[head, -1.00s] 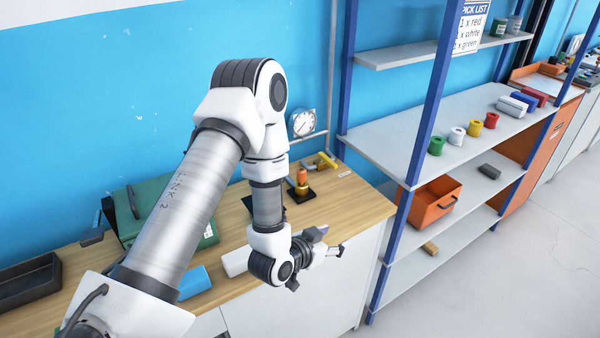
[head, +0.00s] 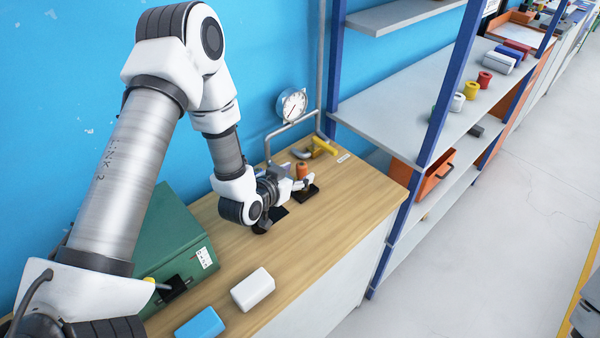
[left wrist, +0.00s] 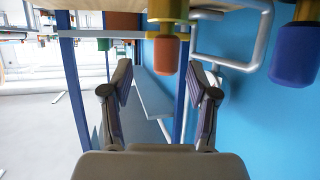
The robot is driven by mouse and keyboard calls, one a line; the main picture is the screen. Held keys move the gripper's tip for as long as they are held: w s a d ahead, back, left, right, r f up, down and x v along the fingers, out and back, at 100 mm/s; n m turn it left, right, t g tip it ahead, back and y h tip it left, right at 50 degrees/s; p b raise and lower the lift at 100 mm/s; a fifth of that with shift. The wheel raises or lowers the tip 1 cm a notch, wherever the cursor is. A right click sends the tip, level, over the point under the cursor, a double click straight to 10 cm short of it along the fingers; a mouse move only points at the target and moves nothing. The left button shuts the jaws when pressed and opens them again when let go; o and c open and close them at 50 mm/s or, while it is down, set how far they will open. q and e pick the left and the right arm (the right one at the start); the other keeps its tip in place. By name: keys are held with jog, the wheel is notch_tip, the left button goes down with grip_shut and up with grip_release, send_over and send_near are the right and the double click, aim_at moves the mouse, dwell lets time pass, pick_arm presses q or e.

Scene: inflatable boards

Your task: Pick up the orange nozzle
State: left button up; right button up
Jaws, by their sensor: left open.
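The orange nozzle (head: 303,170) stands upright on a dark base (head: 309,192) near the right end of the wooden bench. My left gripper (head: 304,184) is beside it, low over the bench; part of the gripper overlaps the base. In the left wrist view, which is upside down, the orange nozzle (left wrist: 167,56) hangs from the top edge. It lies toward the right one of my two spread fingers (left wrist: 160,92), with nothing between them gripped. A blue nozzle-like piece (left wrist: 295,55) is at the right; my arm appears to hide it in the head view.
A blue-post shelf (head: 440,90) is to the right. A green case (head: 160,235), a white block (head: 252,289) and a blue block (head: 201,323) lie on the bench. The bench front right is clear.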

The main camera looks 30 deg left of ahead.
aim_at(299, 170)
pick_arm(q)
jog(key=w, duration=0.1)
jog(key=w+f, duration=0.1)
jog(key=w+b, duration=0.1)
jog(key=w, duration=0.1)
jog(key=shift+a+f, duration=0.4)
jog(key=shift+d, duration=0.1)
jog(key=shift+s+d+r, duration=0.1)
jog(key=shift+r, duration=0.05)
jog(key=c, duration=0.5)
grip_shut()
